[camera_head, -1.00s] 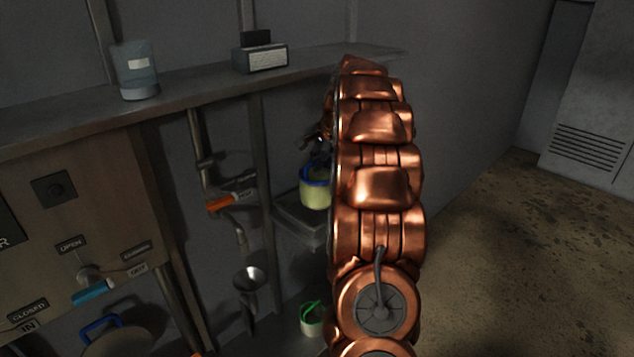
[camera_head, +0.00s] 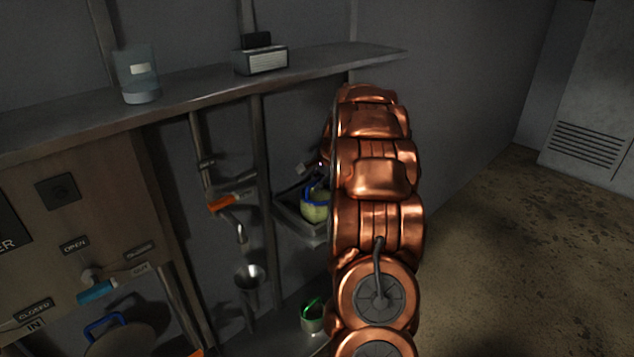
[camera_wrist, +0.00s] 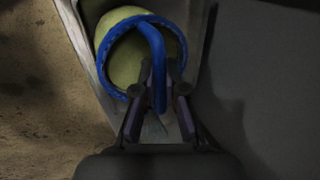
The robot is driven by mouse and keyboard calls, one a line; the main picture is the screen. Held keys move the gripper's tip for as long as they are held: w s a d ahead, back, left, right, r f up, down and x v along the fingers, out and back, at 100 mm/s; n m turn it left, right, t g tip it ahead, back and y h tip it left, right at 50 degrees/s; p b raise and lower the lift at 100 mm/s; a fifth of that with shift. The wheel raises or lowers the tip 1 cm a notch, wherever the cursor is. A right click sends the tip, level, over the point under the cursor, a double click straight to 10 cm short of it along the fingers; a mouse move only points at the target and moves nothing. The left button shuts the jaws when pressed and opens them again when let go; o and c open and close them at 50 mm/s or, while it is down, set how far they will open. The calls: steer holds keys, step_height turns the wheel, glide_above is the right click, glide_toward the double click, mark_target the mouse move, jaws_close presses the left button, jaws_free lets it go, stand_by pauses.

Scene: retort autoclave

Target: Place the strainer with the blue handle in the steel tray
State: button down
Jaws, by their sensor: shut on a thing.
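The strainer with the blue handle (camera_head: 314,206) has a pale yellow-green body and a blue rim. In the wrist view, my gripper (camera_wrist: 162,92) is shut on the blue handle (camera_wrist: 154,50), with the strainer (camera_wrist: 122,58) hanging beyond the fingertips. The steel tray (camera_head: 291,221) is a shallow grey tray on the wall behind my arm. The strainer is at or inside the tray; whether it touches the bottom I cannot tell. The tray's pale wall (camera_wrist: 84,42) shows beside the strainer in the wrist view. My arm hides the right part of the tray in the head view.
A green-handled strainer (camera_head: 312,318) stands on a lower surface. A steel funnel (camera_head: 249,280) and an orange-handled valve (camera_head: 229,201) are left of the tray. A shelf (camera_head: 200,92) above holds a clear container (camera_head: 138,76) and a small radio-like box (camera_head: 261,60).

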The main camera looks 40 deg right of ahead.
steer(key=c, duration=1.7)
jaws_free()
steer(key=shift+f, duration=0.1)
steer(key=o, duration=0.5)
steer(key=shift+c, duration=0.2)
